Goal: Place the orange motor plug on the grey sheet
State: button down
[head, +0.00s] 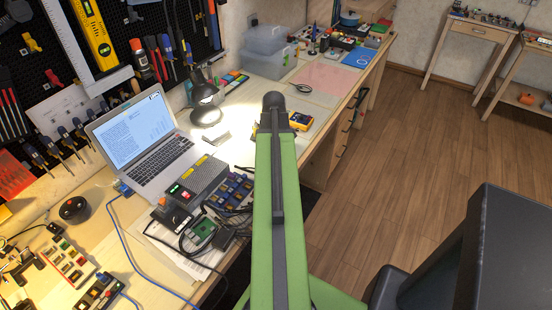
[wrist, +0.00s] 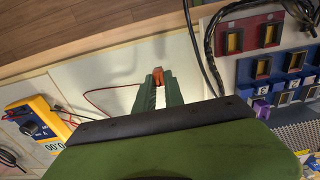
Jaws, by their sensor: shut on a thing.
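The orange motor plug (wrist: 157,76) is between the tips of my gripper (wrist: 156,82) in the wrist view. The green fingers are shut on it. A pale grey sheet (wrist: 105,75) lies on the bench below and around the gripper. I cannot tell how high the plug is above it. My arm hides the gripper and the plug there.
A yellow multimeter (wrist: 36,127) with a red lead lies left of the gripper. A block of blue and red switches (wrist: 275,65) and a black cable (wrist: 203,50) are at the right. A laptop (head: 135,130) and a pink mat (head: 320,77) are on the bench.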

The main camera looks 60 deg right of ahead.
jog(key=shift+f+b, duration=0.25)
jog(key=shift+b, duration=0.05)
jog(key=c, duration=1.4)
grip_release()
jog(key=shift+r, duration=0.1)
jog(key=shift+c, duration=0.2)
jog(key=shift+r, duration=0.1)
notch_tip(320, 180, up, 12)
jog(key=p, duration=1.2)
jog(key=shift+p, duration=0.3)
